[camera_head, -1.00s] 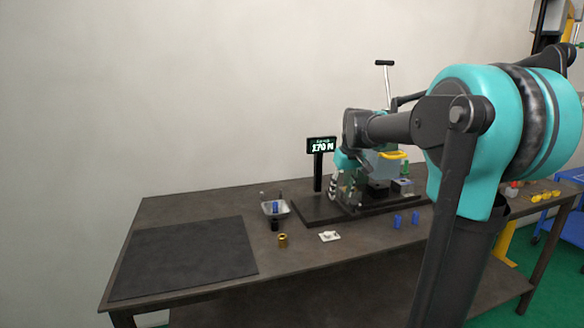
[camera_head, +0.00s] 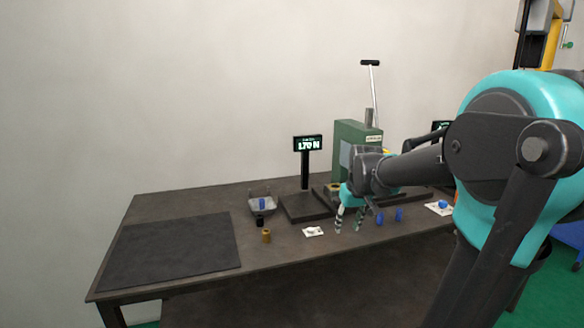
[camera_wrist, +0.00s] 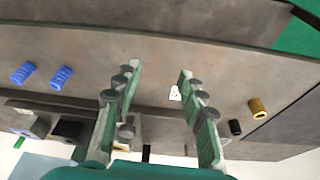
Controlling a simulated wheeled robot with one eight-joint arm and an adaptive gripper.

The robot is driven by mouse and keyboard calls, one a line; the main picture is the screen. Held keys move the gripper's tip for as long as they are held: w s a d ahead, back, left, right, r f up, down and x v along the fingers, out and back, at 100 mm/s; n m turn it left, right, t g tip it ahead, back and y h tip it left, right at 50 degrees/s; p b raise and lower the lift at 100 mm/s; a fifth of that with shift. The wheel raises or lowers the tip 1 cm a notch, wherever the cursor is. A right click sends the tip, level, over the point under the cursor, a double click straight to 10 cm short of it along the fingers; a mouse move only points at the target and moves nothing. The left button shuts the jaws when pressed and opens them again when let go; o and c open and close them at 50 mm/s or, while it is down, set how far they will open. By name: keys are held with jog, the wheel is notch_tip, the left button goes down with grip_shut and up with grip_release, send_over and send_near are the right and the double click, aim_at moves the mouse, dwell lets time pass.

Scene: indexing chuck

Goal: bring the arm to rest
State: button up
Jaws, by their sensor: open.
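My gripper (camera_head: 348,226) is open and empty in the head view, with its fingers pointing down over the front part of the workbench (camera_head: 215,270). It hangs in front of the green press (camera_head: 350,132), apart from it. In the wrist view my open fingers (camera_wrist: 160,72) have bare bench between them. My teal and dark arm reaches in from the right and hides part of the press and the bench's right side.
A display (camera_head: 308,143) stands behind. The dark mat (camera_head: 170,252) is bare.

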jog(key=s+d+f+m, duration=0.1)
jog(key=s+f+m, duration=0.1)
jog(key=s+f, duration=1.2)
jog(key=s, duration=0.4)
jog(key=shift+d+t+h, duration=0.3)
jog(key=shift+t, duration=0.1)
jog(key=shift+f, duration=0.15)
